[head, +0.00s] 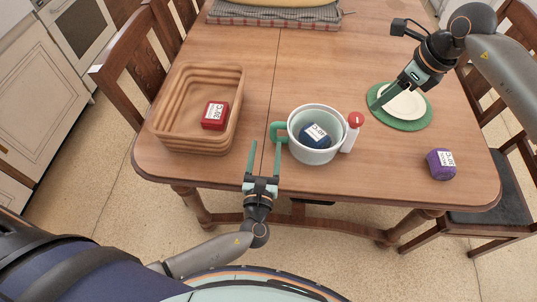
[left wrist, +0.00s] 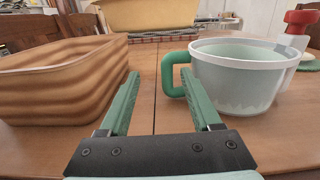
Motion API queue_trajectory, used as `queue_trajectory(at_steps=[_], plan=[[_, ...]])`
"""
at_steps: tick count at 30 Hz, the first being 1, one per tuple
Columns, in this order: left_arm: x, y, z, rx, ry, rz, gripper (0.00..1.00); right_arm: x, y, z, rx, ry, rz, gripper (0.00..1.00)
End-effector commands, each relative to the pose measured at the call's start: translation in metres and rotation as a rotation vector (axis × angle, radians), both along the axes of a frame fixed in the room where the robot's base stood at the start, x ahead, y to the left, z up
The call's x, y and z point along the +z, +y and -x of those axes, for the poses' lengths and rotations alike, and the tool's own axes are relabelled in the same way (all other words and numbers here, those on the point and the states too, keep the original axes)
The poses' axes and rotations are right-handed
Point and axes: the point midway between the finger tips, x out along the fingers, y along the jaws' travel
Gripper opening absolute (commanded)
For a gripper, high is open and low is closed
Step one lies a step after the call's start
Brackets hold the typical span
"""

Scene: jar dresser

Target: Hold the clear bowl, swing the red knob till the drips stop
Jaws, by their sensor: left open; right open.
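The clear, whitish bowl (head: 316,150) stands upright on the table, its green handle (head: 279,132) pointing left. It also shows in the left wrist view (left wrist: 238,85). A dark blue labelled block (head: 314,137) is inside it. The red knob (head: 356,119) tops a white post against the bowl's right side; it also shows in the left wrist view (left wrist: 302,17). No drips can be made out. My left gripper (head: 265,147) is open and empty at the table's front edge, its right finger close to the handle. My right gripper (head: 381,102) is open over the white plate (head: 405,104).
A ribbed brown tray (head: 166,118) with a red labelled block (head: 215,115) is at left. A purple block (head: 441,164) lies at the right front. The plate rests on a green mat (head: 408,125). A grey cloth (head: 260,14) lies at the back.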

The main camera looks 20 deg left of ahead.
Motion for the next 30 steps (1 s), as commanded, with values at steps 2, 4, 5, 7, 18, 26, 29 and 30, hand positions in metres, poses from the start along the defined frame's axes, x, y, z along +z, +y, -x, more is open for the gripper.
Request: queue_trajectory(at_steps=[2, 4, 5, 7, 18, 26, 29, 30], plan=[[-0.009, -0.007, 0.003, -0.019, 0.024, -0.015, 0.65, 0.000, 0.000, 0.000, 0.000, 0.000, 0.000, 0.50], [-0.012, -0.010, 0.003, -0.028, 0.034, -0.022, 0.65, 0.000, 0.000, 0.000, 0.000, 0.000, 0.000, 0.50], [-0.013, -0.010, 0.001, -0.029, 0.035, -0.024, 0.65, 0.000, 0.000, 0.000, 0.000, 0.000, 0.000, 0.50], [-0.013, -0.009, -0.005, -0.029, 0.035, -0.025, 0.65, 0.000, 0.000, 0.000, 0.000, 0.000, 0.000, 0.50], [-0.011, 0.005, -0.073, -0.026, 0.034, -0.022, 0.65, 0.000, 0.000, 0.000, 0.000, 0.000, 0.000, 0.50], [-0.013, 0.011, -0.108, -0.028, 0.035, -0.023, 0.65, 0.000, 0.000, 0.000, 0.000, 0.000, 0.000, 0.50], [-0.013, 0.012, -0.114, -0.027, 0.036, -0.022, 0.65, 0.000, 0.000, 0.000, 0.000, 0.000, 0.000, 0.50], [-0.013, 0.013, -0.116, -0.027, 0.034, -0.021, 0.65, 0.000, 0.000, 0.000, 0.000, 0.000, 0.000, 0.50]])
